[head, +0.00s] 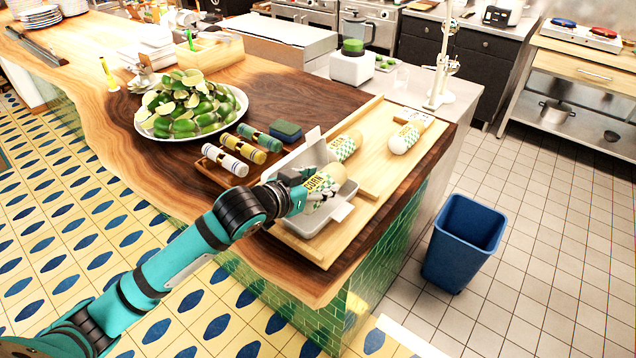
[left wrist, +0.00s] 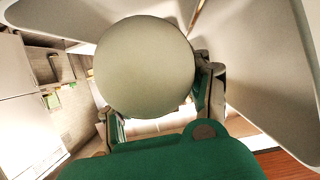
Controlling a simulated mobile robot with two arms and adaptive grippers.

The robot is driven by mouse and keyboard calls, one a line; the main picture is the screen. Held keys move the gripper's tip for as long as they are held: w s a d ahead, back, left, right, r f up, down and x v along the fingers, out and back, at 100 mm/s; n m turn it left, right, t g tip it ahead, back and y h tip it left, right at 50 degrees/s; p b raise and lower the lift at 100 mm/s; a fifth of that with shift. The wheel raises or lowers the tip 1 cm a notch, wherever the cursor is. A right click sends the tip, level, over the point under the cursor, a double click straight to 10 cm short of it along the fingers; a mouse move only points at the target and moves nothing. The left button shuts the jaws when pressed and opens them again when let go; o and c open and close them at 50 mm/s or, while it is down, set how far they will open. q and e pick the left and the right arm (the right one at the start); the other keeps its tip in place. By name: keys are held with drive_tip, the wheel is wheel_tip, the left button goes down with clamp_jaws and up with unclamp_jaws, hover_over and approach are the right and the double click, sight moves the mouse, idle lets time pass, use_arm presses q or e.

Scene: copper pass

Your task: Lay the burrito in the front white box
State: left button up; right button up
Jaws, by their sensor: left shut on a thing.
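My left gripper (head: 308,190) is shut on a burrito (head: 326,180) in a paper wrap with green checks and lettering. It holds the burrito low over the open front white box (head: 322,222), at the near end of the wooden board. I cannot tell if the burrito touches the box floor. In the left wrist view, the burrito's pale round end (left wrist: 145,67) fills the middle between the fingers (left wrist: 160,115), with pale box walls (left wrist: 265,60) close by. My right gripper is not in view.
Another wrapped burrito (head: 345,146) and one with a white end (head: 404,140) lie on the wooden board (head: 375,178). Left are several small rolls (head: 226,160) on a tray, a sponge (head: 285,130) and a lime platter (head: 190,105). A blue bin (head: 463,240) stands on the floor.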

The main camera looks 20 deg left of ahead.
use_arm(q)
drive_tip(key=o, duration=1.5)
drive_tip(key=shift+c, duration=0.2)
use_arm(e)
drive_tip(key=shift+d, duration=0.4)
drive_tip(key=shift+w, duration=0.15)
use_arm(q)
drive_tip(key=v, duration=1.2)
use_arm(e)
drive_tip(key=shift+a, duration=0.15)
